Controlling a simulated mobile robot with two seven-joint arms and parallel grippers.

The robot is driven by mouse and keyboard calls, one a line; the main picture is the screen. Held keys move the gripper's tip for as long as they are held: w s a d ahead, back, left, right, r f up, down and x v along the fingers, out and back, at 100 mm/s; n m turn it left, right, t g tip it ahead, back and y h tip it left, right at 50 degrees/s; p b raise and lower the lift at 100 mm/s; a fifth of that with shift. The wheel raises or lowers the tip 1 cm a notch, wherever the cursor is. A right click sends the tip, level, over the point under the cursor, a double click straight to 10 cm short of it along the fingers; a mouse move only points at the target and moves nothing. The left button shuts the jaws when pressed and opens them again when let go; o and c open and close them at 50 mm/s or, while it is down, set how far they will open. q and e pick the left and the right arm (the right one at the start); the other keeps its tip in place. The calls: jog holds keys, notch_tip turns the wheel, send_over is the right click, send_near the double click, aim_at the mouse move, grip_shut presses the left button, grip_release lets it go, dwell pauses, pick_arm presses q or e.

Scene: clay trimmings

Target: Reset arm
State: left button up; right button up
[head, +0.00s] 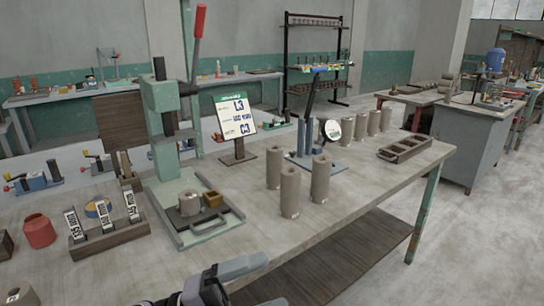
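A pale green press (163,110) stands on the workbench, with its red-handled lever (198,22) pointing up. On its base plate, a clay cylinder (189,203) and a small brass-coloured block (212,199) sit on a dark handled tray. A smaller blue-grey device (303,150) with a raised dark lever stands behind the clay cylinders. My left gripper (262,283) is at the bottom edge, in front of the bench, and partly cut off. My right gripper is out of view.
Three clay cylinders (290,190) stand mid-bench, several more (361,125) behind. A dark mould tray (403,150) lies at the right. A rack of labelled blocks (108,237) and a red jar (39,231) are at left. The bench front (330,222) is clear.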

pick_arm(q)
jog(key=a+f+n+t+y, duration=1.1)
jog(key=f+n+t+y, duration=0.2)
jog(key=n, duration=0.9)
jog(key=s+a+f+n+g+y, duration=0.3)
jog(key=s+f, duration=0.3)
jog(key=f, duration=0.2)
jog(key=s+a+f+n+g+y, duration=0.2)
jog(key=s+a+f+n+g, duration=0.1)
jog(key=s+f, duration=0.3)
notch_tip(320, 180, down, 2)
jog(key=shift+s+a+f+n+y, duration=0.15)
jog(key=shift+a+n+y, duration=0.25)
jog(key=shift+a+n, duration=0.3)
